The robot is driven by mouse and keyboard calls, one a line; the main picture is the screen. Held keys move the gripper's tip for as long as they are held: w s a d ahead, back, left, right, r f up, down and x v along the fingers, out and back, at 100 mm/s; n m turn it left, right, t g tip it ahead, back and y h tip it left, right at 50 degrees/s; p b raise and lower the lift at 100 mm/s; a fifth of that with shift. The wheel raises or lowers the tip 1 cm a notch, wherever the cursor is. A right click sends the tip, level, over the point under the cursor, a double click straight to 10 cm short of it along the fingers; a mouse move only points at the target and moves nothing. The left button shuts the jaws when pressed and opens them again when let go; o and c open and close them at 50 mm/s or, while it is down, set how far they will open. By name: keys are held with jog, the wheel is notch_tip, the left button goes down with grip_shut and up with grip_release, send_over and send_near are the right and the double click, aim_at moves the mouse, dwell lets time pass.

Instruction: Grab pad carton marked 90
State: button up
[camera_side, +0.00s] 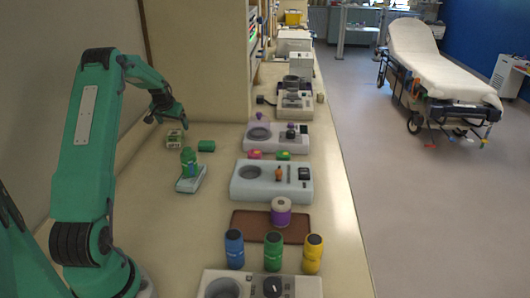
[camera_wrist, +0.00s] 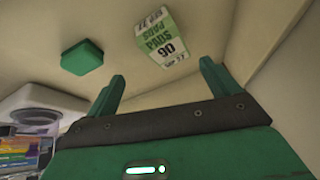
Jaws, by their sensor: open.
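The pad carton marked 90 (camera_wrist: 157,38) is a small white and green box in the wrist view, with "PADS" and "90" printed on it. It lies beyond my open fingers, nearer the right one and apart from both. In the side view the carton (camera_side: 174,138) sits on the counter near the wall. My gripper (camera_wrist: 160,82) is open and empty. In the side view my gripper (camera_side: 168,115) hangs above the counter just over the carton.
A green block (camera_wrist: 82,57) lies left of the carton; it also shows in the side view (camera_side: 206,146). A green item (camera_side: 189,160) stands on a pale base nearby. Several devices line the counter's right side. A wall panel (camera_side: 195,60) rises behind the carton.

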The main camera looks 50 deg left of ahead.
aim_at(174, 133)
jog(key=shift+s+a+f, duration=0.35)
jog(key=shift+a+f, duration=0.2)
jog(key=shift+a, duration=0.15)
jog(key=shift+x, duration=1.3)
jog(key=shift+x, duration=2.6)
jog(key=shift+w, duration=0.1)
jog(key=shift+r, duration=0.1)
jog(key=c, duration=1.2)
